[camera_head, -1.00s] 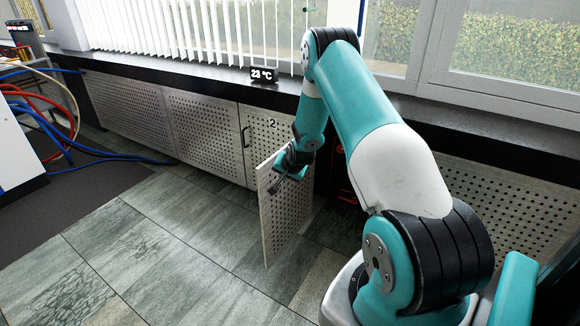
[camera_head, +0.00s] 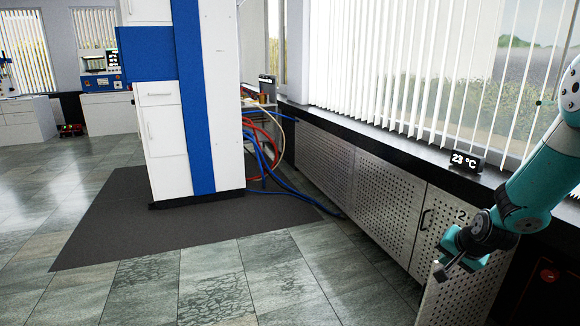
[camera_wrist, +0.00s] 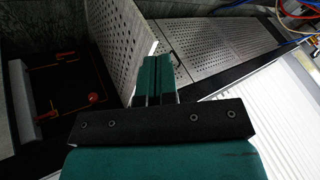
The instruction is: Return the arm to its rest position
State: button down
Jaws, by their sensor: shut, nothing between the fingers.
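My gripper (camera_head: 452,266) is at the right of the head view, low beside the top of an open perforated cabinet door (camera_head: 462,302). In the wrist view my gripper (camera_wrist: 157,58) has its two teal fingers together with nothing between them. The perforated door (camera_wrist: 112,38) shows just beyond and left of the fingers. Whether the fingers touch the door I cannot tell. My arm reaches in from the right edge of the head view, bent downward; most of it is out of view.
A row of perforated cabinets (camera_head: 385,203) runs under the dark windowsill, which bears a temperature display (camera_head: 465,161). The open cabinet's dark inside shows orange-red parts (camera_wrist: 93,98). A white and blue machine (camera_head: 198,100) stands on a dark mat (camera_head: 105,225). Blue and red hoses (camera_head: 265,150) lie beside it. Tiled floor in front is clear.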

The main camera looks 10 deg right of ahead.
jog(key=s+a+r+n+g+y, duration=0.1)
jog(key=s+a+r+n, duration=0.2)
jog(key=a+r, duration=0.3)
jog(key=s+a+r+n+g+y, duration=0.1)
jog(key=s+a+r+n+y, duration=0.2)
jog(key=a, duration=0.6)
jog(key=s+a+r+n+g, duration=0.1)
jog(key=s+a+r+n, duration=0.3)
jog(key=a, duration=0.3)
jog(key=s+a+r+n+g, duration=0.1)
jog(key=s+a+r+n, duration=0.15)
jog(key=s, duration=0.35)
jog(key=s+a+r+n+g, duration=0.1)
jog(key=s+a+r+n, duration=0.15)
jog(key=s, duration=0.35)
jog(key=s+a+r+n+g, duration=0.1)
jog(key=s+a+n+g, duration=0.1)
jog(key=s+a, duration=0.3)
notch_tip(320, 180, up, 15)
jog(key=s+d+p, duration=0.1)
jog(key=s+p, duration=0.1)
jog(key=p, duration=1.2)
jog(key=shift+d+y+p, duration=0.15)
jog(key=shift+y+p, duration=0.15)
jog(key=shift+p, duration=0.05)
jog(key=shift+f, duration=0.1)
